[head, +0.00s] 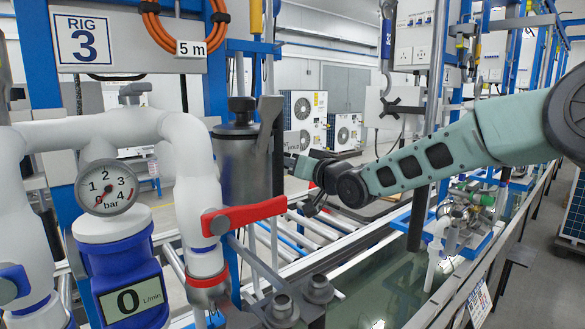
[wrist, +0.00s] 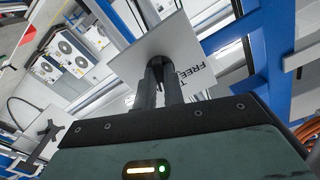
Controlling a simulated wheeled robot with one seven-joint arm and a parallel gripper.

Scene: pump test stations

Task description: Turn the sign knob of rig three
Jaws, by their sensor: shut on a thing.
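The Rig 3 label (head: 84,39) hangs at the upper left in the head view. A small pale sign plate (head: 291,142) shows beside the grey cylinder; its lettering is too small to read surely. In the wrist view the plate (wrist: 180,42) is tilted, and the word FREE shows partly behind my fingers. In the head view my gripper (head: 291,161) is just under the plate, at the end of my outstretched arm.
A red valve handle (head: 243,216) on a white pipe, a pressure gauge (head: 106,188) and a blue flow meter (head: 126,280) stand left of my gripper. The grey cylinder (head: 243,160) is close beside it. Metal rails and a water trough (head: 375,295) lie below.

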